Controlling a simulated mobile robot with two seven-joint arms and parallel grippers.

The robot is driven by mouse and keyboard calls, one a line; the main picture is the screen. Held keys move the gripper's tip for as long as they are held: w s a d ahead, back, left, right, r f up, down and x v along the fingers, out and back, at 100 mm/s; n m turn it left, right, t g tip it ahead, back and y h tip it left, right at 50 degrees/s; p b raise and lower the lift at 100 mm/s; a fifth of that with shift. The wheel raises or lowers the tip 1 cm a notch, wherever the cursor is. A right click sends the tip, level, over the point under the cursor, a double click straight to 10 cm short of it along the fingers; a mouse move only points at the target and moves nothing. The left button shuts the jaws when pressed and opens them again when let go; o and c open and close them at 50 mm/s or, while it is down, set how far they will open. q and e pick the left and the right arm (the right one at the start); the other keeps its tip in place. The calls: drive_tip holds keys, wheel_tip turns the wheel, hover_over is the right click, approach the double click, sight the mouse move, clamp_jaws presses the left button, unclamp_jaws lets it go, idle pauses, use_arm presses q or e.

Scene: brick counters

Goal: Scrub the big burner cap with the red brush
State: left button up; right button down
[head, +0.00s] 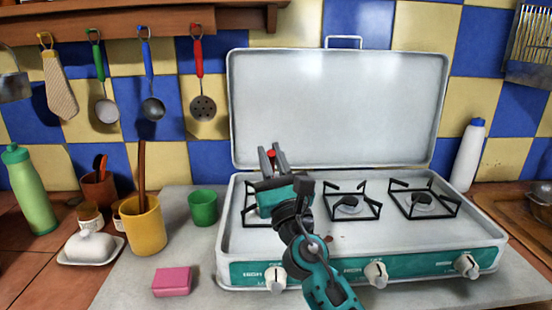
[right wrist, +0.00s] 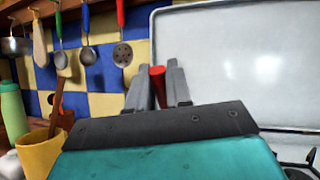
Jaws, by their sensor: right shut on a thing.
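My right gripper (head: 269,151) is above the left burner of the camping stove, its fingers pointing towards the raised lid. It is shut on the red brush, and only a short red piece (head: 271,154) shows between the fingers. The same red piece (right wrist: 158,86) shows in the right wrist view; the bristles are hidden. The middle burner cap (head: 349,202) and the right burner cap (head: 420,200) sit under black grates. The left burner's cap is hidden behind my gripper and arm, so I cannot tell which cap is biggest. My left gripper is not in view.
The stove (head: 236,222) has its lid (head: 340,105) standing open behind. Left of it are a green cup (head: 203,208), a yellow mug (head: 144,225), a pink sponge (head: 172,282) and a butter dish (head: 91,249). A white bottle (head: 469,157) stands at right. Utensils hang on the wall.

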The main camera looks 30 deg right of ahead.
drive_tip(key=shift+a, duration=0.15)
drive_tip(key=shift+s+d, duration=0.3)
drive_tip(key=shift+d, duration=0.4)
drive_tip(key=shift+w+a, duration=0.1)
drive_tip(key=shift+a, duration=0.05)
drive_tip(key=shift+w+a, duration=0.25)
drive_tip(key=shift+a, duration=0.3)
drive_tip(key=shift+s+d, duration=0.35)
drive_tip(key=shift+d, duration=0.35)
drive_tip(key=shift+w+a, duration=0.1)
drive_tip(key=shift+a, duration=0.05)
